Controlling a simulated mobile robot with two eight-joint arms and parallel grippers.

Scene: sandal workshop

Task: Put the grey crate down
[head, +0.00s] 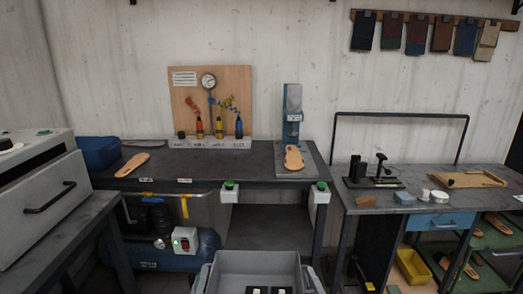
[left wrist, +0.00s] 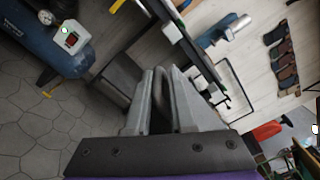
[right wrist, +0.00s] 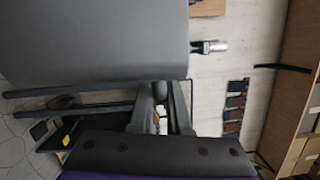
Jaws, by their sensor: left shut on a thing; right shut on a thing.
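The grey crate (head: 258,262) is at the bottom centre of the head view, in front of the dark workbench, and the picture's lower edge cuts it off. Black items with white labels (head: 280,290) show inside it. In the left wrist view my left gripper (left wrist: 160,78) is shut on a dark curved handle. In the right wrist view my right gripper (right wrist: 160,92) is shut on a grey handle-like piece. A smooth grey surface fills the upper left there; I cannot tell if it is the crate. The crate's underside is hidden.
The dark workbench (head: 200,170) holds two sandal soles, a press (head: 292,112) and a gauge board (head: 215,95). A blue compressor (head: 155,246) stands underneath at left. A second bench (head: 405,203) with tools stands right, above a green shelf. A grey machine (head: 35,190) is far left.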

